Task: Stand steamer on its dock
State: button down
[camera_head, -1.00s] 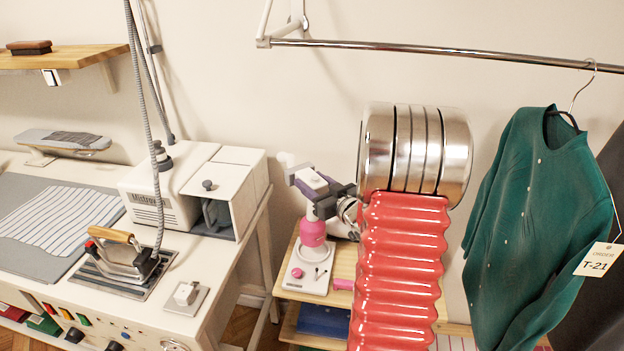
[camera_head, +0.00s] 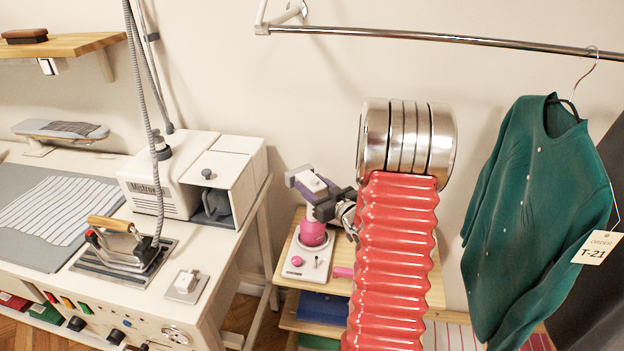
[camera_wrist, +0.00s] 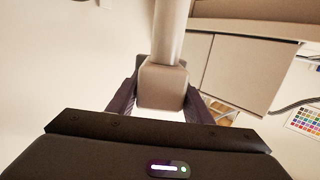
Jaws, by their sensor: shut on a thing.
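The steamer (camera_head: 312,233) shows a pink lower body, upright over its white dock (camera_head: 294,272) on a small wooden shelf unit. Its bottom appears to meet the dock, but contact is hard to tell. My gripper (camera_head: 308,184) is shut on the steamer's pale upper part, hiding much of the top. In the wrist view, a pale block-shaped part of the steamer (camera_wrist: 163,86) sits between the two dark purple fingers of my gripper (camera_wrist: 160,98), with a pale tube rising from it.
A white steam station (camera_head: 190,180) and an iron (camera_head: 120,243) stand on the worktable at left. A green garment (camera_head: 525,210) hangs from the rail (camera_head: 420,36) at right. A pink item (camera_head: 342,271) lies beside the dock. My red bellows-covered arm hides the shelf's middle.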

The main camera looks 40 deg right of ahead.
jog(key=c, duration=0.9)
grip_release()
jog(key=s+a, duration=0.1)
jog(key=s, duration=1.1)
jog(key=shift+a+r, duration=0.3)
jog(key=shift+r, duration=0.15)
jog(key=shift+w, duration=0.2)
